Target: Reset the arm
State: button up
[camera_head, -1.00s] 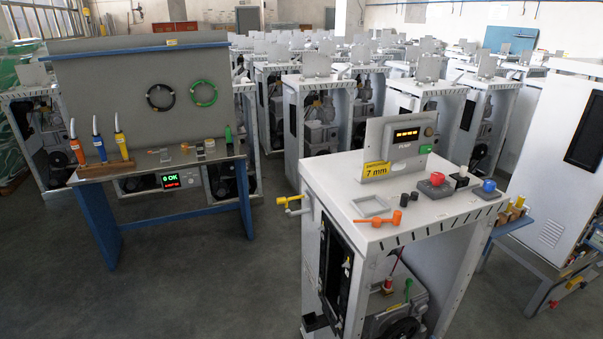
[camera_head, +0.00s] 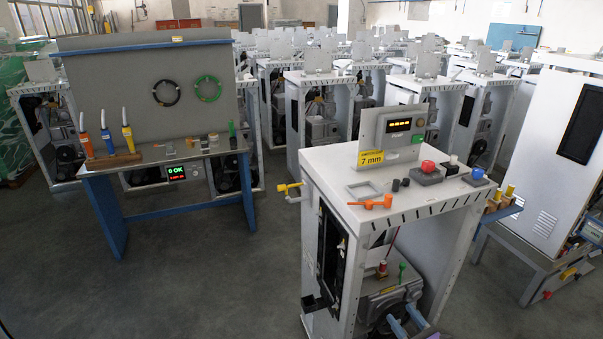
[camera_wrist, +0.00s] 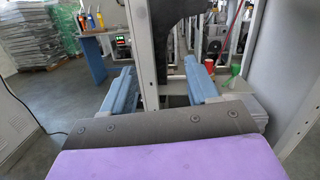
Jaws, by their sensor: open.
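My gripper (camera_wrist: 160,84) is open, its two blue fingers spread wide apart in the wrist view. Nothing is held between them; a pale upright post and a dark panel show behind the gap. In the head view the fingertips of my gripper (camera_head: 407,321) show at the bottom edge, low in front of the nearest white dispenser frame (camera_head: 335,168). They are near the grey unit (camera_head: 390,297) inside that frame's open lower part. I cannot tell whether they touch it. The rest of my arm is out of the head view.
On the frame's top are an orange lever (camera_head: 371,203), a grey square tray (camera_head: 364,190), a red button (camera_head: 428,166) and a display panel. A workbench (camera_head: 104,205) with coloured bottles stands left. A low side table (camera_head: 520,262) stands right. Grey floor is free between bench and frame.

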jog(key=a+r+n+g+y, duration=0.3)
jog(key=a+r+n+y, duration=0.3)
jog(key=a+r, duration=0.3)
jog(key=s+a+r+n+g+y, duration=0.2)
jog(key=s+a+r+n+g, duration=0.45)
jog(key=a+n+g, duration=0.2)
jog(key=s+a+r+n+g+y, duration=0.1)
jog(key=s+a+r+n+g, duration=0.55)
jog(key=a, duration=0.35)
jog(key=s+n+g+h, duration=0.5)
jog(key=s+n+h, duration=0.25)
jog(key=s, duration=0.75)
jog(key=s+d+n+t+h, duration=0.1)
jog(key=s+d+t+h, duration=0.2)
jog(key=s+d+h, duration=0.5)
jog(key=d+h, duration=0.1)
jog(key=d, duration=0.3)
jog(key=shift+d, duration=0.35)
jog(key=shift+s+f+n, duration=0.1)
jog(key=shift+n, duration=0.15)
jog(key=shift+c, duration=0.4)
